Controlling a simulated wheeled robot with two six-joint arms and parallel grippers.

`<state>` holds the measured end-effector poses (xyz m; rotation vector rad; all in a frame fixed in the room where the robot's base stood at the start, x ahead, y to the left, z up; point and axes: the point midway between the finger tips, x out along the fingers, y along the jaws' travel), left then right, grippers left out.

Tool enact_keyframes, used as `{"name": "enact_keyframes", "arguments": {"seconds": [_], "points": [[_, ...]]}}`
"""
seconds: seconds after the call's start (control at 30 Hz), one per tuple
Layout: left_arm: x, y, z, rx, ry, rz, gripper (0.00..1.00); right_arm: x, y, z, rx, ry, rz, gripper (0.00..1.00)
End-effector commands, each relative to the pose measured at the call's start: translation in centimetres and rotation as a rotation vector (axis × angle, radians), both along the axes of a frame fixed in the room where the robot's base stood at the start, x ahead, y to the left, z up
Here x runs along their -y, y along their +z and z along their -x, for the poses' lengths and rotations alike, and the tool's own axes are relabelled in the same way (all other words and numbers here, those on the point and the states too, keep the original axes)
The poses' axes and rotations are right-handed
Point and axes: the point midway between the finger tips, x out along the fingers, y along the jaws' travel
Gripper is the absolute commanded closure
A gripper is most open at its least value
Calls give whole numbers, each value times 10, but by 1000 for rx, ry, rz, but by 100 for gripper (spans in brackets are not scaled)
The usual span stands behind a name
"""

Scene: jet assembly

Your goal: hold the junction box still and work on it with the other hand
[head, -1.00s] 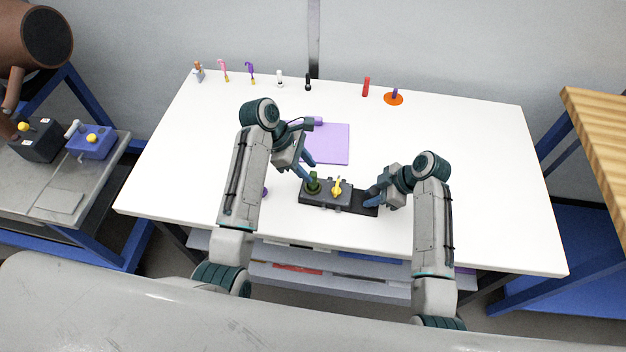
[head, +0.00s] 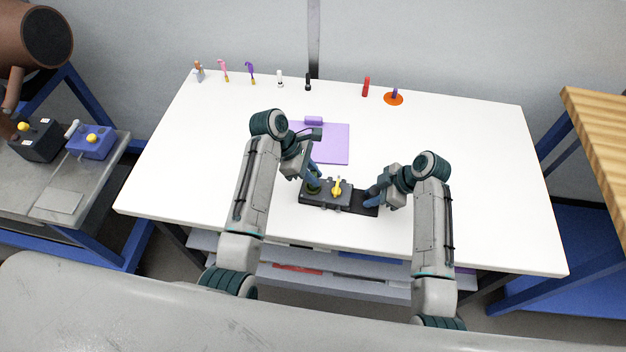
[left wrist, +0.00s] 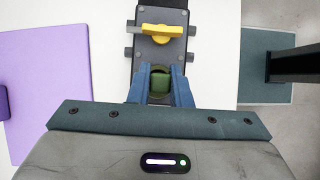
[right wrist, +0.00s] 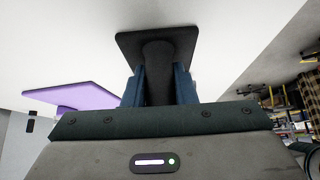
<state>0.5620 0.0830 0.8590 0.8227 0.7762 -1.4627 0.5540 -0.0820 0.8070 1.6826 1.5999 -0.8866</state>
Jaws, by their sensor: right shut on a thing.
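The junction box (head: 327,196) is a dark grey box on a black base plate (head: 360,208), near the front middle of the table. It carries a yellow handle (head: 337,187), also seen in the left wrist view (left wrist: 160,31), and a green knob (left wrist: 160,84). My left gripper (head: 313,184) is over the box's left end, its open blue fingers on either side of the green knob. My right gripper (head: 371,198) is shut on a black post (right wrist: 158,75) at the plate's right end. The fingers partly hide the knob and the post.
A purple mat (head: 332,150) with a purple block (head: 313,121) lies behind the box. Several small tools, a red cylinder (head: 366,87) and an orange disc (head: 393,99) stand along the back edge. The table's right side and front left are clear.

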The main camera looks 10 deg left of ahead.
Motion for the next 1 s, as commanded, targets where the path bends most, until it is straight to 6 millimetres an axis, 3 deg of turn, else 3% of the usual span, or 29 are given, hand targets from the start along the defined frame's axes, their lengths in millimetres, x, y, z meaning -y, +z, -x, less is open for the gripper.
{"name": "enact_keyframes", "arguments": {"seconds": [0.17,1.0], "points": [[0,2,0,0,0,0,100,1,-3,1,-3,-1,4,100],[0,52,0,1,0,0,100,1,-2,1,-2,0,4,100]]}}
